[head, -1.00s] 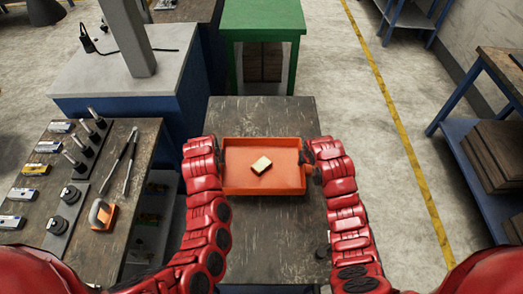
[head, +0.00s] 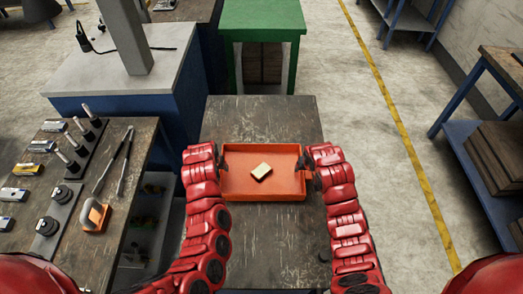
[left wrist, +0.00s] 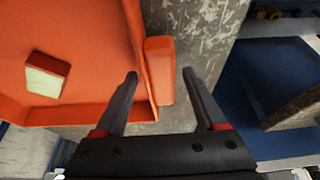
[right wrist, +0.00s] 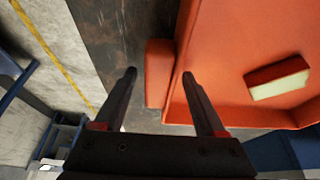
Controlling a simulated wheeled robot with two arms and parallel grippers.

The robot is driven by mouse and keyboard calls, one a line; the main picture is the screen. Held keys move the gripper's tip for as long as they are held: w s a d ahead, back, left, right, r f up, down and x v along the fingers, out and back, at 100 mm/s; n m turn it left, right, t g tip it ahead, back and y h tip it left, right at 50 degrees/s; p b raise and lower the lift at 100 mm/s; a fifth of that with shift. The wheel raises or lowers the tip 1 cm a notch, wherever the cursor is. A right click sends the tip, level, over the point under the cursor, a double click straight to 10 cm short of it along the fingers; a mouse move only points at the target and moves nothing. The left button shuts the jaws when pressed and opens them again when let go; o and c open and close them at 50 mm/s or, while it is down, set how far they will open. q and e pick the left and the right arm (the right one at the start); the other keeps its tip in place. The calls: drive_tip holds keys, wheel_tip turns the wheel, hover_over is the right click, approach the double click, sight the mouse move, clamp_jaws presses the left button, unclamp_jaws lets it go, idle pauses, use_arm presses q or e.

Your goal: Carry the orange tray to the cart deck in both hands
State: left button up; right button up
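The orange tray (head: 238,187) is level over a worn wooden top (head: 262,235) in the head view, with a small cream-and-orange block (head: 261,170) inside. I cannot tell whether its underside touches the wood. My left gripper (head: 219,163) is at the tray's left end and my right gripper (head: 308,168) at its right end. In the left wrist view the fingers are apart on either side of an orange end handle (left wrist: 160,70), with gaps visible. The right wrist view shows the same at the other handle (right wrist: 158,75). No separate cart is clearly identifiable.
A bench (head: 75,262) with tools and an orange holder (head: 93,218) stands close at left. A grey-topped blue cabinet (head: 110,75) and a green table (head: 262,18) stand behind. A blue shelf rack (head: 470,140) is at right. The floor with a yellow line (head: 400,125) is clear.

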use_arm(q)
drive_tip(key=shift+r, duration=0.35)
use_arm(e)
drive_tip(key=shift+r, duration=0.1)
use_arm(q)
drive_tip(key=v, duration=1.1)
drive_tip(key=shift+s, duration=0.2)
use_arm(e)
drive_tip(key=v, duration=1.2)
use_arm(q)
drive_tip(key=shift+s+r, duration=0.1)
use_arm(e)
drive_tip(key=shift+s, duration=0.1)
